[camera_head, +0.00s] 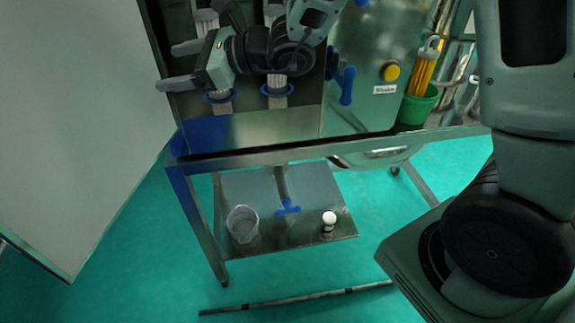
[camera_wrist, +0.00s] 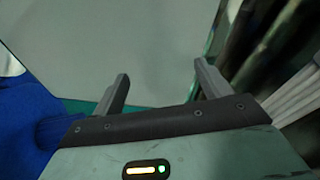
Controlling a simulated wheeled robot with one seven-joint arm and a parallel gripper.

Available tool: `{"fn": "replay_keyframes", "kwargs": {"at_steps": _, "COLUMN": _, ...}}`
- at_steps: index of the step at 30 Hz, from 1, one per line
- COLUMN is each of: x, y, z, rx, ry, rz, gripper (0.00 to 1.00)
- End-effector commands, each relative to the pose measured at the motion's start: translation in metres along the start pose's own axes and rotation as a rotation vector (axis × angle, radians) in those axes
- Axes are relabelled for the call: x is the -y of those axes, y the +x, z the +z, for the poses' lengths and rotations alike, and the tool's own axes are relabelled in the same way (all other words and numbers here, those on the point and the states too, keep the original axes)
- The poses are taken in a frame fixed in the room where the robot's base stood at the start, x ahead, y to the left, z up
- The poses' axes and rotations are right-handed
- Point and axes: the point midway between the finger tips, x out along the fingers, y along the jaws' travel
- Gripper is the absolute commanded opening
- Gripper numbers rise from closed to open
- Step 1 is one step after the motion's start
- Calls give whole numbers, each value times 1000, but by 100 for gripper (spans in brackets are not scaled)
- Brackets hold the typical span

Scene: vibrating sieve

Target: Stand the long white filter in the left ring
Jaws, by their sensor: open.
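My gripper (camera_head: 168,66) is open and empty at the upper left of the head view, its two grey fingers pointing left. In the wrist view my gripper (camera_wrist: 161,72) has nothing between its fingers. A white ribbed filter piece (camera_head: 221,106) shows in and below the left blue ring (camera_head: 220,98), just under my gripper. Another white ribbed length (camera_head: 205,17) shows above; my gripper hides whether the two join. A white ribbed filter (camera_head: 277,101) also shows at the right blue ring (camera_head: 278,91). White ribbing (camera_wrist: 290,100) lies right of my fingers in the wrist view.
A large pale panel (camera_head: 75,120) stands at the left. A blue handle (camera_head: 347,85) and a yellow button (camera_head: 390,71) are right of the rings. A green bucket (camera_head: 417,106) holds yellow-handled tools. A beaker (camera_head: 242,223) stands on the lower shelf.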

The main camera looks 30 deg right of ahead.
Motion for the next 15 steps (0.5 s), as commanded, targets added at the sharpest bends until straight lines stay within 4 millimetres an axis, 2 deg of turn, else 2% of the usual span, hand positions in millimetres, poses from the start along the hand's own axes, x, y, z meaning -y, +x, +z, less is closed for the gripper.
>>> {"fn": "replay_keyframes", "kwargs": {"at_steps": 1, "x": -38, "y": 0, "z": 9, "rx": -12, "ry": -87, "rz": 127, "gripper": 76}}
{"fn": "replay_keyframes", "kwargs": {"at_steps": 3, "x": -88, "y": -5, "z": 14, "rx": -32, "ry": -219, "rz": 302, "gripper": 76}}
{"fn": "replay_keyframes", "kwargs": {"at_steps": 6, "x": -152, "y": -25, "z": 14, "rx": -53, "ry": -424, "rz": 541, "gripper": 76}}
{"fn": "replay_keyframes", "kwargs": {"at_steps": 10, "x": -217, "y": -63, "z": 2, "rx": -69, "ry": -720, "rz": 833, "gripper": 76}}
{"fn": "replay_keyframes", "kwargs": {"at_steps": 12, "x": -241, "y": -86, "z": -8, "rx": -71, "ry": -890, "rz": 980, "gripper": 76}}
{"fn": "replay_keyframes", "kwargs": {"at_steps": 15, "x": -264, "y": -121, "z": -24, "rx": -65, "ry": -1151, "rz": 1179, "gripper": 76}}
